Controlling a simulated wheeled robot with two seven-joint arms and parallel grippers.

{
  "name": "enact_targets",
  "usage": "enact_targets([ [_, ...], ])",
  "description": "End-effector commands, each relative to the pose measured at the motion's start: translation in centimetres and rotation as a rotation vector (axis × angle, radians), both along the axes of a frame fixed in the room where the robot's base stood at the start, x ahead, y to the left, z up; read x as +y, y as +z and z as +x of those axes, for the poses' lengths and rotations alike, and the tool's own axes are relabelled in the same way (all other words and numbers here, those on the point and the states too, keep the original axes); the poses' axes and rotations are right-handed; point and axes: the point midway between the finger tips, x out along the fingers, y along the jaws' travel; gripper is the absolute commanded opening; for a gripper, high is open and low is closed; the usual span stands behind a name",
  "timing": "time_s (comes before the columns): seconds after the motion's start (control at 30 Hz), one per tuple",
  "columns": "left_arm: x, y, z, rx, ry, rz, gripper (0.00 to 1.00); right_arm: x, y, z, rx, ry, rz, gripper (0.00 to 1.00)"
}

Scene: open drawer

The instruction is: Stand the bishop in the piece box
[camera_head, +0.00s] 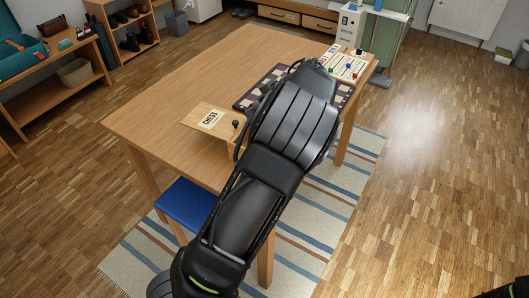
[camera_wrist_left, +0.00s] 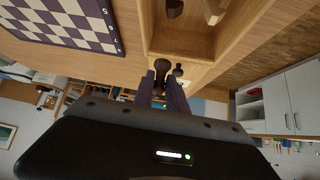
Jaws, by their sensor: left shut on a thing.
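My left gripper is hidden behind my own arm in the head view. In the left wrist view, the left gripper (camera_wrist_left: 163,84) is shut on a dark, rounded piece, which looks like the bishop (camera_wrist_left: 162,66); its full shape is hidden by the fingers. The wooden piece box shows in the left wrist view (camera_wrist_left: 208,42), with a dark piece (camera_wrist_left: 175,8) and a lighter piece (camera_wrist_left: 213,10) inside. The held piece appears beside the box's wall; I cannot tell its height. In the head view, a wooden panel labelled CHESS (camera_head: 209,119) lies beside my arm.
A small black knob (camera_head: 235,124) is on the labelled panel. The chessboard (camera_head: 243,102) lies partly behind my arm, and a colourful game board (camera_head: 347,68) is at the table's far right. The wooden table (camera_head: 190,85) is clear on the left. A blue-seated stool (camera_head: 187,205) is below its edge.

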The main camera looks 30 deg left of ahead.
Motion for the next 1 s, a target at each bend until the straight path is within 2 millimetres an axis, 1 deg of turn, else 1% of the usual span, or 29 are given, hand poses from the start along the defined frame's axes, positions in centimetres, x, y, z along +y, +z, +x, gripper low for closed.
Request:
enact_targets([
  [0.2,0.1,-3.3,-0.1,0.003,0.000,0.000,0.00,0.0,-2.0,0.0,0.000,0.001,0.000,0.36],
  [0.3,0.0,-4.7,-0.1,0.002,0.001,0.000,0.00,0.0,-2.7,0.0,-0.001,0.002,0.000,0.36],
  [0.37,0.0,-5.1,0.0,0.001,0.000,0.000,0.00,0.0,-2.8,0.0,-0.001,0.002,0.000,0.36],
  [0.63,0.0,-5.0,0.0,0.000,0.000,0.000,0.00,0.0,-2.6,0.0,-0.002,0.002,0.000,0.36],
  [0.7,0.0,-5.3,0.0,0.001,-0.001,0.000,0.00,0.0,-2.8,0.0,-0.002,0.002,0.000,0.36],
  [0.77,0.0,-5.9,0.0,0.001,0.000,0.000,0.00,0.0,-3.2,0.0,-0.002,0.002,0.000,0.36],
  [0.9,0.1,-8.3,-0.1,0.004,0.001,0.000,0.00,0.0,-4.6,0.0,-0.001,0.003,0.000,0.36],
  [1.0,0.1,-9.7,-0.1,0.002,0.001,0.000,0.00,0.0,-5.3,0.0,-0.001,0.003,0.000,0.36],
])
